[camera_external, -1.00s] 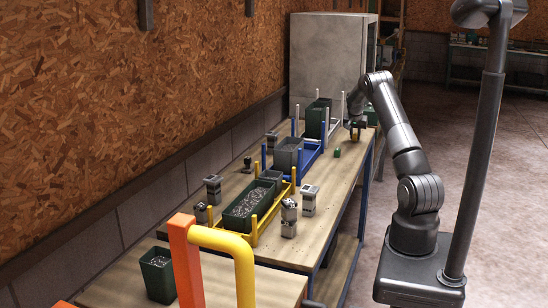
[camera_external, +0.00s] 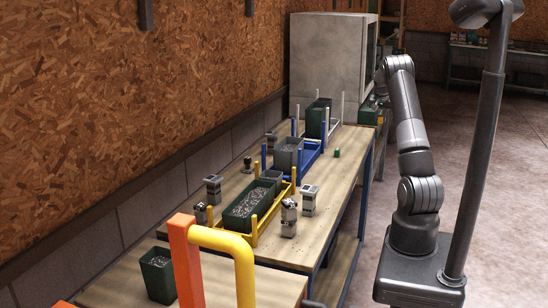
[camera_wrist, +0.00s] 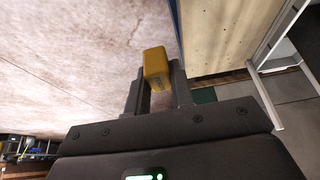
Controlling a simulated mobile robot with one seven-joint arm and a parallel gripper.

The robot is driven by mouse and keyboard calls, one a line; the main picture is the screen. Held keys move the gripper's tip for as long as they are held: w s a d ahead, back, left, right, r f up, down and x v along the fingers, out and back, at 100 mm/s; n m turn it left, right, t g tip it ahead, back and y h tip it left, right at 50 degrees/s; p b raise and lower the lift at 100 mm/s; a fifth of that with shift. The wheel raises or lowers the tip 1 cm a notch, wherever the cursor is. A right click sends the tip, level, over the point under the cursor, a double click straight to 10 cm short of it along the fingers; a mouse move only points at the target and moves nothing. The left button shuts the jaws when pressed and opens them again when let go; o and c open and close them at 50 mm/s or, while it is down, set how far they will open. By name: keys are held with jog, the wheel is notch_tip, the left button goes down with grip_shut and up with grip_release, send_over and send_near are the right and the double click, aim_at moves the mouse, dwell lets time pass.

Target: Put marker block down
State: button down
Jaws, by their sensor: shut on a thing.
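My gripper (camera_wrist: 160,90) is shut on a small yellow block (camera_wrist: 156,64) with faint dark marks on one face, taken here as the marker block. In the wrist view the block sticks out beyond the two fingertips, with pale floor behind it. In the external view my arm reaches to the far end of the workbench. There my gripper and the yellow block are mostly hidden or too small to make out.
The wooden workbench (camera_external: 318,207) holds a small green block (camera_external: 337,153), a yellow rack (camera_external: 254,238) with a green planter, a blue rack (camera_external: 313,156) and several grey posts. A grey cabinet (camera_external: 328,62) stands behind. Floor (camera_wrist: 70,60) lies beside the bench.

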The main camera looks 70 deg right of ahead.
notch_tip(320, 180, up, 12)
jog(key=w+a+n+t, duration=0.1)
jog(key=w+a+n, duration=0.1)
jog(key=w+a, duration=0.35)
jog(key=w+a+n+t, duration=0.1)
jog(key=w+a+n, duration=0.15)
jog(key=w, duration=0.55)
jog(key=n+t+y, duration=0.2)
jog(key=n+y, duration=0.2)
jog(key=n, duration=0.9)
send_over(235, 180)
jog(key=s, duration=0.2)
jog(key=f, duration=1.8)
jog(key=shift+w+d+f, duration=0.15)
jog(key=shift+d+f, duration=0.05)
jog(key=shift+d, duration=0.1)
jog(key=shift+w+a+f, duration=0.15)
jog(key=shift+a+f, duration=0.05)
jog(key=shift+f, duration=1.95)
